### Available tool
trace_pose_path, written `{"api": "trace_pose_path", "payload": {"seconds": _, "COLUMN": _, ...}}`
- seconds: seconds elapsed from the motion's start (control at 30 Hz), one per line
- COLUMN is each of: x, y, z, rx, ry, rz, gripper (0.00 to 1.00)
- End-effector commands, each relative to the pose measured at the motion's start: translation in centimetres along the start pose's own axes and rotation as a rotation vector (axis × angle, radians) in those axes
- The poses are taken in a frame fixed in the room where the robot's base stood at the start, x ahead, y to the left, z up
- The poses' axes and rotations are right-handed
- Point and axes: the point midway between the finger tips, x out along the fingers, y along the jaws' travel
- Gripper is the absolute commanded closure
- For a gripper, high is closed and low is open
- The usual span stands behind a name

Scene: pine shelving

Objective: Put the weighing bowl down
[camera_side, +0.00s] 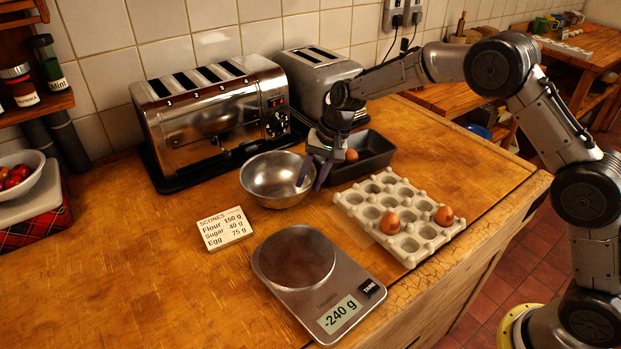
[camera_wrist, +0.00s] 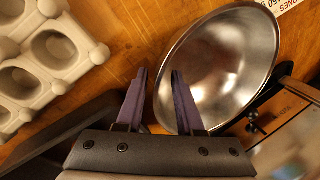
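The steel weighing bowl (camera_side: 267,180) appears to rest upright on the wooden counter, left of the egg tray and in front of the toasters. My gripper (camera_side: 313,178) points down at the bowl's right rim. In the wrist view, the bowl (camera_wrist: 225,65) lies to the right, with one finger inside its rim and the other outside. The fingers of my gripper (camera_wrist: 159,75) are apart with a visible gap, not clamped on the rim. The kitchen scale (camera_side: 338,283) stands nearer the front with an empty round pan, and its display reads -240 g.
A grey egg tray (camera_side: 350,207) with two eggs (camera_side: 389,223) is to the right. A dark loaf tin (camera_side: 376,153) with an egg is behind my gripper. A recipe card (camera_side: 225,229) lies left of the scale. Toasters (camera_side: 214,110) line the wall. Counter space at front left is clear.

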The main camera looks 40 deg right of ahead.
Motion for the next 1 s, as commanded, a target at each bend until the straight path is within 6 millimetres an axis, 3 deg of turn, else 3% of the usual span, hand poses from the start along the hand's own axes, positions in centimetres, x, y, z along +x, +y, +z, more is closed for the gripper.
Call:
{"api": "trace_pose_path", "payload": {"seconds": 0.33, "x": -1.0, "y": -0.1, "z": -0.1, "rx": 0.0, "ry": 0.002, "rz": -0.001, "gripper": 0.64}}
{"api": "trace_pose_path", "payload": {"seconds": 0.8, "x": -10.0, "y": -0.1, "z": -0.1, "rx": 0.0, "ry": 0.004, "rz": -0.002, "gripper": 0.64}}
{"api": "trace_pose_path", "payload": {"seconds": 1.0, "x": -12.0, "y": -0.1, "z": 0.0, "rx": 0.001, "ry": 0.002, "rz": -0.001, "gripper": 0.64}}
